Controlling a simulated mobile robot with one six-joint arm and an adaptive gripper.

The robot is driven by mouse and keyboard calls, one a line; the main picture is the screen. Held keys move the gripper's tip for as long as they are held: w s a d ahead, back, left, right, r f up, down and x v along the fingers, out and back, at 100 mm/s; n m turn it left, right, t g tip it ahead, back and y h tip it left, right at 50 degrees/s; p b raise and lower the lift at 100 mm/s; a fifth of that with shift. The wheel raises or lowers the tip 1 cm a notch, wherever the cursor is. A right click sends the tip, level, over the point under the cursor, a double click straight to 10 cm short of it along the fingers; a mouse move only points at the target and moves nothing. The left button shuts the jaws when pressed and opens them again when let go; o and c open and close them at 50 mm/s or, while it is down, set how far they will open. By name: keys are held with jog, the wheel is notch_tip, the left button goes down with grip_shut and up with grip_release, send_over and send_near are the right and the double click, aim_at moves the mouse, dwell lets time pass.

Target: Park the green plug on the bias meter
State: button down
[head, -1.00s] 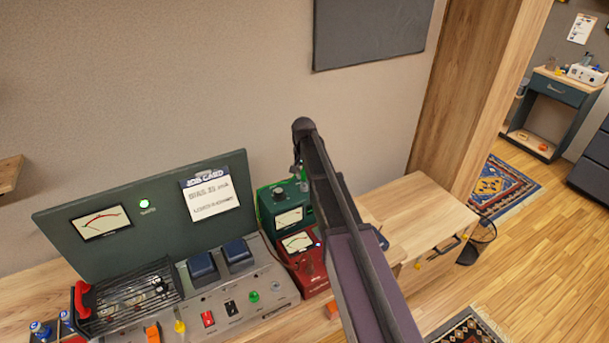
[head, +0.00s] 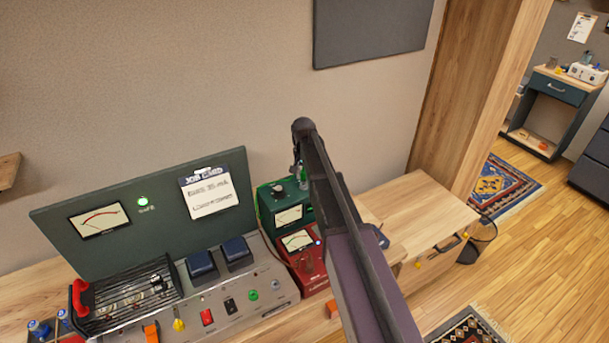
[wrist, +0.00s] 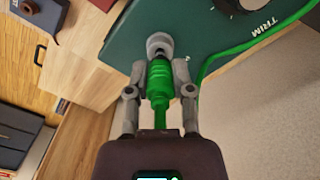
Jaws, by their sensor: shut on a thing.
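The green plug (wrist: 159,88) is held between the two fingers of my gripper (wrist: 158,75) in the wrist view. Its front end meets a round grey socket (wrist: 159,44) on the dark green meter (wrist: 205,25), which carries the word TRIM. I cannot tell how deep the plug sits. A green cable (wrist: 215,58) runs over the meter's edge to the right. In the head view the dark green meter (head: 286,213) stands behind a red meter (head: 303,262). My gripper (head: 298,170) is at its right top, mostly hidden by my arm.
A grey console with a green back panel (head: 110,190) and a job card (head: 207,192) stands left of the meters. A wire rack with a red handle (head: 79,298) is on it. A wooden cabinet top (head: 425,205) lies to the right, mostly clear.

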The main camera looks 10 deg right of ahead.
jog(key=shift+f+b, duration=0.85)
jog(key=shift+f, duration=0.05)
dwell(0.8)
jog(key=shift+c, duration=2.1)
grip_release()
jog(key=shift+s, duration=0.15)
jog(key=s+n, duration=0.5)
jog(key=s, duration=2.3)
jog(key=shift+s+d, duration=0.25)
jog(key=shift+d, duration=0.05)
